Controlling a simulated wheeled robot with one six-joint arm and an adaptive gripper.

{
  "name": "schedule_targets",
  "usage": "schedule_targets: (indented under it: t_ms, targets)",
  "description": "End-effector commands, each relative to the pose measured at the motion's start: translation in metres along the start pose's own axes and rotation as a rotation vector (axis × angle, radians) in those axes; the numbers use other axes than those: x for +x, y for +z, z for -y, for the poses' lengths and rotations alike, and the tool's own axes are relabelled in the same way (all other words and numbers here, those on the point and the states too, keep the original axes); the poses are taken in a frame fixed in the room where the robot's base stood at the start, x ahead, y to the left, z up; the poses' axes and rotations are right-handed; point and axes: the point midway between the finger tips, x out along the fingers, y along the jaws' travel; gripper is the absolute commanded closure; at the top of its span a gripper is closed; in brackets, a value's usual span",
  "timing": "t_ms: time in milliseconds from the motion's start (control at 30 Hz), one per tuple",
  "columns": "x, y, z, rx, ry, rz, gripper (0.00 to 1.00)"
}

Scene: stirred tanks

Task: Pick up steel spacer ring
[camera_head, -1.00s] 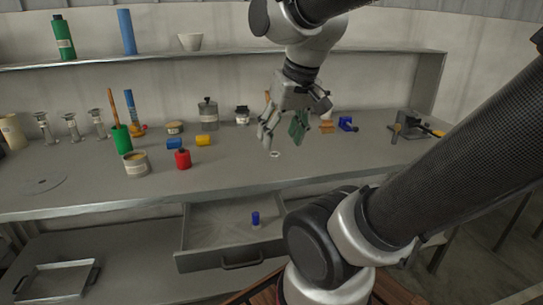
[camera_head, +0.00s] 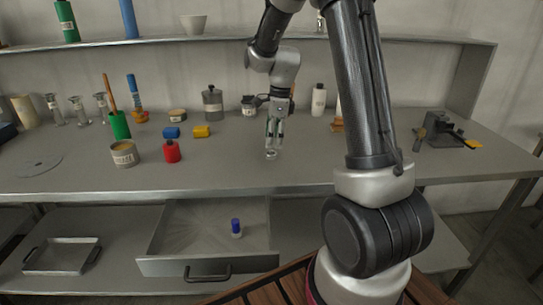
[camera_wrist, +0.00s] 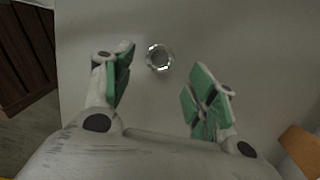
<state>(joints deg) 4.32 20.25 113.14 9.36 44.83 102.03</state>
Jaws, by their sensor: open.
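The steel spacer ring (camera_head: 271,155) lies flat on the grey bench top, near the middle. In the wrist view the ring (camera_wrist: 159,58) is a small shiny circle on the bare surface, just beyond the fingertips and between their lines. My gripper (camera_head: 273,136) points down above the bench, with its tips close over the ring in the head view. In the wrist view my gripper (camera_wrist: 160,75) is open and empty, its green pads well apart on either side.
A white bottle (camera_head: 318,99) stands behind. Below is an open drawer (camera_head: 190,240) with a blue-capped item (camera_head: 236,227). The bench around the ring is clear.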

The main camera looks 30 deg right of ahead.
Motion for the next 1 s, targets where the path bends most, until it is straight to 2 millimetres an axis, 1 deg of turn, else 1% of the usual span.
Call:
schedule_targets:
  t_ms: [200, 300, 400, 567, 600, 633, 833, 867, 1000]
  targets:
    - [0.034, -0.002, 0.0, 0.0, 0.003, -0.001, 0.43]
    - [0.046, -0.002, 0.001, -0.002, 0.001, -0.001, 0.43]
    - [0.051, -0.002, 0.001, -0.003, 0.0, -0.001, 0.43]
    - [0.051, -0.001, 0.001, -0.003, -0.001, 0.0, 0.43]
    - [0.051, -0.001, 0.001, -0.003, -0.001, 0.0, 0.44]
    - [0.051, -0.001, 0.001, -0.003, -0.001, 0.0, 0.5]
    - [0.051, -0.001, 0.001, -0.003, -0.001, 0.0, 0.86]
    - [0.051, -0.001, 0.001, -0.003, -0.001, 0.0, 0.88]
    - [0.051, -0.001, 0.001, -0.003, -0.001, 0.0, 0.88]
